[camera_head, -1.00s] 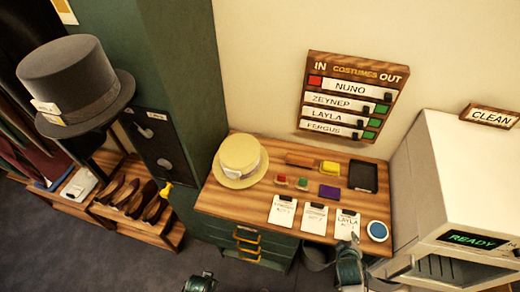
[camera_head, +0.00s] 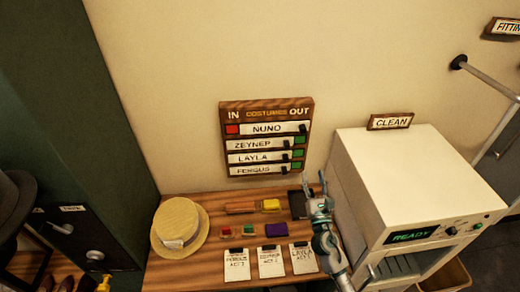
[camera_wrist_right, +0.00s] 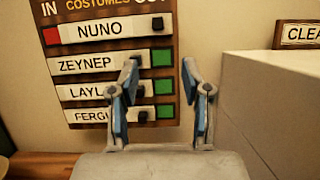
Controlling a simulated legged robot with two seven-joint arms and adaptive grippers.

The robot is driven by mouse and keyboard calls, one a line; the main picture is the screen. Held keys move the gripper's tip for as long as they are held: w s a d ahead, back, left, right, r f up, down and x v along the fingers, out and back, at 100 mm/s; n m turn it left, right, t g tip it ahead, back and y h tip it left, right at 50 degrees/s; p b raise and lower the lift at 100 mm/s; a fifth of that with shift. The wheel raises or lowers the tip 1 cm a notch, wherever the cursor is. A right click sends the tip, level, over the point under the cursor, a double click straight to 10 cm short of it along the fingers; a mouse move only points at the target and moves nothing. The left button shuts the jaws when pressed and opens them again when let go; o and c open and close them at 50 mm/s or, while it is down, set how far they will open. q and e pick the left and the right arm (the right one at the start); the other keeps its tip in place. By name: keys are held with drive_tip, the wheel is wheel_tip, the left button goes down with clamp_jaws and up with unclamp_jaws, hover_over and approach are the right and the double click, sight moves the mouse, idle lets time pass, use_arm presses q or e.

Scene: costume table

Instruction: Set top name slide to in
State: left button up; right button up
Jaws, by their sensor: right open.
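The wooden costumes board (camera_head: 225,160) hangs on the wall, with IN at its left and OUT at its right. Its top name slide, NUNO (camera_head: 267,129), has its dark knob (camera_head: 303,128) at the right end, with a red square showing at the left. The lower slides show green squares at the right. My right gripper (camera_head: 316,184) is open and empty, below and right of the board. In the right wrist view, its fingers (camera_wrist_right: 160,72) stand apart before the board's lower right, below the NUNO knob (camera_wrist_right: 157,26). My left gripper is out of view.
A white machine (camera_head: 405,170) reading READY stands right of the table, under a CLEAN sign (camera_head: 390,121). A straw hat (camera_head: 180,228), name cards (camera_head: 271,261) and small coloured items lie on the table (camera_head: 205,270). The wall around the board is clear.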

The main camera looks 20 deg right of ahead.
sight(304, 131)
drive_tip(key=p+x, duration=0.3)
drive_tip(key=x, duration=1.3)
drive_tip(key=shift+w+r, duration=0.2)
drive_tip(key=shift+r, duration=0.1)
drive_tip(key=shift+w+r+n, duration=0.15)
drive_tip(key=shift+w+n, duration=0.15)
drive_tip(key=shift+w, duration=0.15)
drive_tip(key=shift+c, duration=0.3)
clamp_jaws()
